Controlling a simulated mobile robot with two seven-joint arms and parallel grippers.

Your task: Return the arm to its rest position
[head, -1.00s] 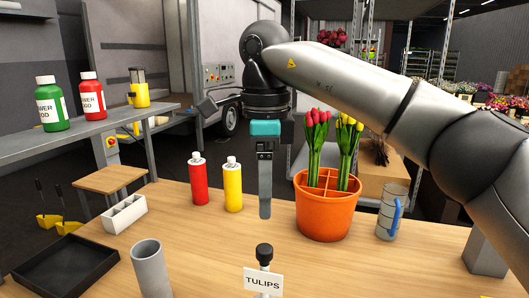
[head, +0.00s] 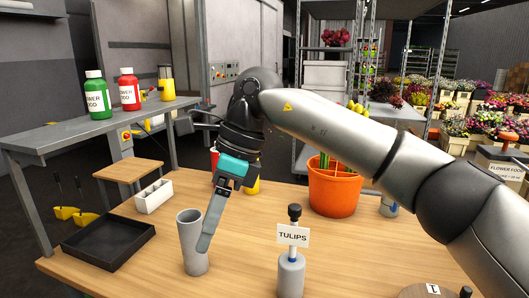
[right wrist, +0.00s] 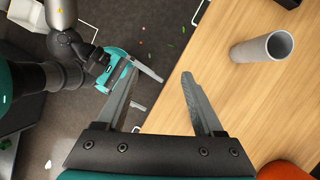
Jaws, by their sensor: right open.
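My right gripper (head: 204,245) hangs over the left part of the wooden table, its arm reaching in from the right. In the head view its finger overlaps the grey cylinder (head: 188,228). In the right wrist view its two fingers (right wrist: 160,95) are apart with nothing held, and the cylinder (right wrist: 256,49) stands clear to their right. My left gripper (right wrist: 130,78) shows only there, beyond the table edge, with its fingers apart and partly hidden by a right finger. The orange pot (head: 334,196) stands behind my right forearm. Its tulips are mostly hidden.
A black tray (head: 108,262) and a white divided box (head: 153,197) lie at the left. A bottle with a TULIPS sign (head: 291,272) stands at the front. Red and yellow bottles are mostly hidden behind my gripper. The wooden table (head: 240,270) is bare between cylinder and sign bottle.

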